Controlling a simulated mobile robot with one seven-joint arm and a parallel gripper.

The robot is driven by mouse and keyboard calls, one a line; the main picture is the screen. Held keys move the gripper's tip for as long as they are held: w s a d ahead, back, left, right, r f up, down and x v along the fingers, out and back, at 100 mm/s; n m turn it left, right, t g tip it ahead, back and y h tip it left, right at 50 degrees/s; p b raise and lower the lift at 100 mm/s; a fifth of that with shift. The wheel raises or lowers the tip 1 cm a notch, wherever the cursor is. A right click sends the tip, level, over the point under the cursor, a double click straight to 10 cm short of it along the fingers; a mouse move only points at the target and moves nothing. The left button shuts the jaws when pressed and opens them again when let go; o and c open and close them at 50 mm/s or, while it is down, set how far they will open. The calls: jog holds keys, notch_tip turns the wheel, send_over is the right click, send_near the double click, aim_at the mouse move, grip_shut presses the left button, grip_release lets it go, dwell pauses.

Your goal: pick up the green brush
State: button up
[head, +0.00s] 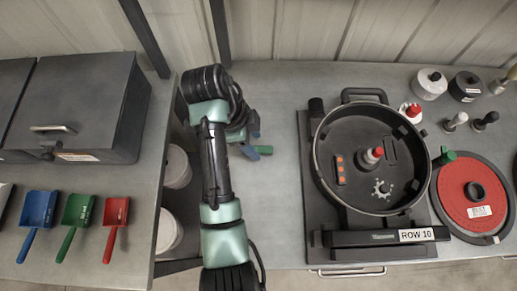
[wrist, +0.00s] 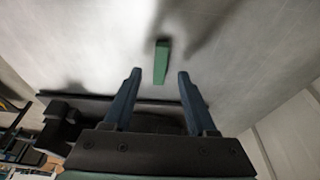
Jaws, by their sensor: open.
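The green brush (wrist: 162,60) shows in the wrist view as a plain green block against the grey metal bench, ahead of my fingers. It lines up with the gap between them. In the head view a small green piece that looks like the brush (head: 254,127) shows just beyond my gripper, partly hidden by my arm. My gripper (wrist: 159,73) is open and empty, its two blue fingers apart on either side of the line to the brush. No bristles can be made out.
A black round meter housing (head: 325,185) stands on the bench to the right. Beyond it lies a red disc (head: 455,200) with another green piece (head: 445,156) at its rim. Blue, green (head: 77,210) and red scoops lie on the left bench, across a gap with white buckets (head: 176,167).

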aim_at(259, 150)
jog(key=shift+x, duration=1.35)
jog(key=shift+a, duration=0.1)
grip_shut()
